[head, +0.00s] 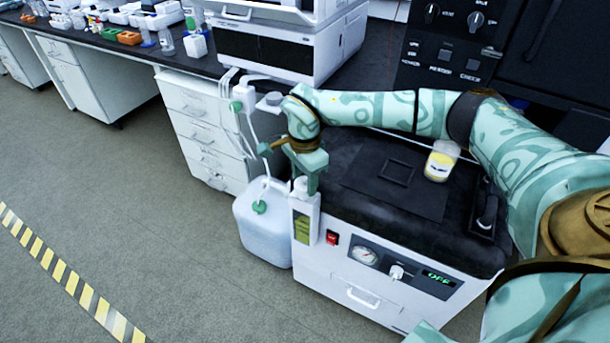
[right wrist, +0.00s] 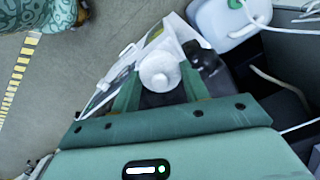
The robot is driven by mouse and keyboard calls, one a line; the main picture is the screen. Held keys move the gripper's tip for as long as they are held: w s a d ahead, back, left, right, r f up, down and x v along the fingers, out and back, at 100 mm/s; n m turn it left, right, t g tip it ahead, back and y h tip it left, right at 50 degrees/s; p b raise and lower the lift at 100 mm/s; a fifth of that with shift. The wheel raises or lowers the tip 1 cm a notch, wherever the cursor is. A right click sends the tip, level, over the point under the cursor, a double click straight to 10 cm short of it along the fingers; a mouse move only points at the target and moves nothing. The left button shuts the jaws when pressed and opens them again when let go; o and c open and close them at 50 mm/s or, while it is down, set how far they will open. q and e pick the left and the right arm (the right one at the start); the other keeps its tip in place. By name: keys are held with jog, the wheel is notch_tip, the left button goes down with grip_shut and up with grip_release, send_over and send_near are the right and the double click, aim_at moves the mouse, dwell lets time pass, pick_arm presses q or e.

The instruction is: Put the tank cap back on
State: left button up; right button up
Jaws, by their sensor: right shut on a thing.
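My right gripper (head: 311,182) points down at the front left corner of the white machine. In the right wrist view the bottle's round white cap (right wrist: 160,72) sits between the two fingers. A white tank (head: 262,235) stands on the floor left of the machine, with a green fitting (head: 259,207) and a tube at its top. My left gripper is not in view.
The white machine (head: 345,292) has a dark top bearing a yellow-and-white container (head: 440,160). White drawers (head: 205,125) and a bench with instruments stand behind. Tubes hang above the tank. The floor (head: 150,220) at left is clear, with striped tape (head: 70,285).

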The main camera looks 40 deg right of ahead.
jog(key=o, duration=1.6)
jog(key=shift+r+p, duration=2.9)
jog(key=shift+r, duration=0.65)
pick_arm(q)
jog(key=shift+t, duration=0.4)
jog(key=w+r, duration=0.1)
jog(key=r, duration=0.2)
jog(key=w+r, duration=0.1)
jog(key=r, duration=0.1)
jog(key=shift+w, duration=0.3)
pick_arm(e)
jog(key=shift+f, duration=0.1)
grip_shut()
